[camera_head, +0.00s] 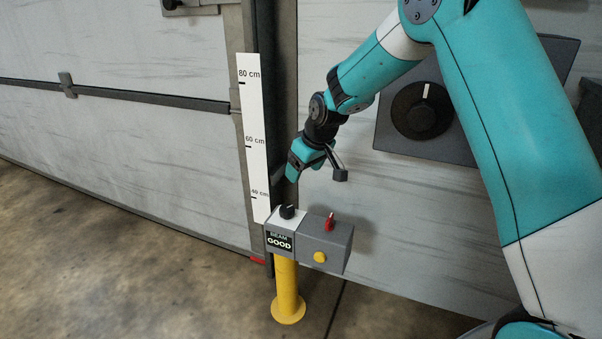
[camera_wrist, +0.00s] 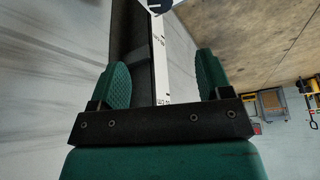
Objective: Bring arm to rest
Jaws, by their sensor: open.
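My teal arm reaches in from the upper right in the head view. My gripper (camera_head: 292,176) hangs above the grey control box (camera_head: 331,243), near the white height scale, and touches nothing that I can see. In the wrist view my gripper (camera_wrist: 164,72) has its two green ridged fingers wide apart with nothing held between them. The white scale strip (camera_wrist: 158,62) shows in the gap behind the fingers.
The box stands on a yellow post (camera_head: 288,285) and has a black knob (camera_head: 288,212), a red switch (camera_head: 330,222), a yellow button (camera_head: 320,257) and a display reading "BEAM GOOD". A panel with a large dial (camera_head: 421,110) is on the wall behind my arm. The floor at left is clear.

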